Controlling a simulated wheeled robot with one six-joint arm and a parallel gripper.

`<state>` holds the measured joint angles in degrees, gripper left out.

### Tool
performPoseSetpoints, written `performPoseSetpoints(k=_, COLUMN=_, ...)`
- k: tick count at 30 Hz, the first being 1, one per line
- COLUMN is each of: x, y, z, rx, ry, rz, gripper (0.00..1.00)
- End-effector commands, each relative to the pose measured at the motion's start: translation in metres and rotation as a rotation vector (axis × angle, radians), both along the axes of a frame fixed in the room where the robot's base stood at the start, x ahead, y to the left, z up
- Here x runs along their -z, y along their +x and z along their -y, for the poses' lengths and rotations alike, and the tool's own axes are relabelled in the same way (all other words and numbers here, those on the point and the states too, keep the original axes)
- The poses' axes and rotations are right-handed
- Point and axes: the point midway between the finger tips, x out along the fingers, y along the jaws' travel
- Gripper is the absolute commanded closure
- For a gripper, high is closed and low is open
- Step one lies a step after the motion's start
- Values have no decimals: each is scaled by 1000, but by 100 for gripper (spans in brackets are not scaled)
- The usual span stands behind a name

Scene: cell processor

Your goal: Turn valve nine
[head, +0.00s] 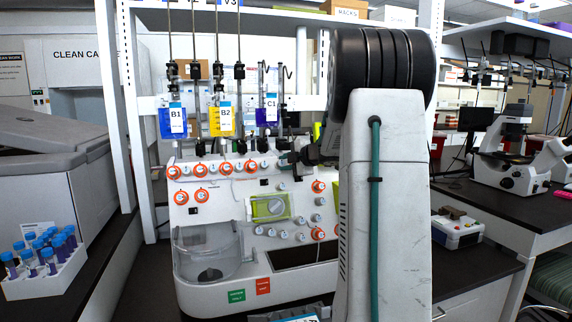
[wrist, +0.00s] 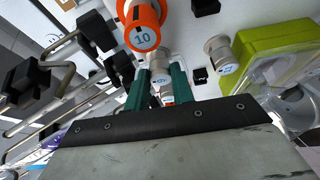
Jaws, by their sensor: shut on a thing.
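The cell processor (head: 215,225) is a white console with a sloped panel of several round valves, some with orange rings. My gripper (head: 287,160) is at the upper right of this panel, partly hidden by my arm. In the wrist view, the teal fingers of my gripper (wrist: 160,88) are shut on a small pale valve knob (wrist: 161,66), one finger on each side. Its label is small and tilted; I cannot read it surely as nine. An orange-ringed valve marked 10 (wrist: 143,37) sits right beside it.
Another pale valve (wrist: 221,54) and a green-framed unit (wrist: 270,45) are to the right in the wrist view. Bags B1 (head: 173,122), B2 (head: 221,120) and C1 (head: 267,108) hang above the panel. A tube rack (head: 45,283) stands at left.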

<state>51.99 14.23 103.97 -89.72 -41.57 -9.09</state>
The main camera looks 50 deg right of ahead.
Motion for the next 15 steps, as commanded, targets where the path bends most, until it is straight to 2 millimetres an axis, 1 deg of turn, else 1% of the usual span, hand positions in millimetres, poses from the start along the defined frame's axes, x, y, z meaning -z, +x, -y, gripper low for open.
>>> performPoseSetpoints(k=15, x=0, y=1, z=-1, rx=-18, ry=-33, rz=-20, gripper=99)
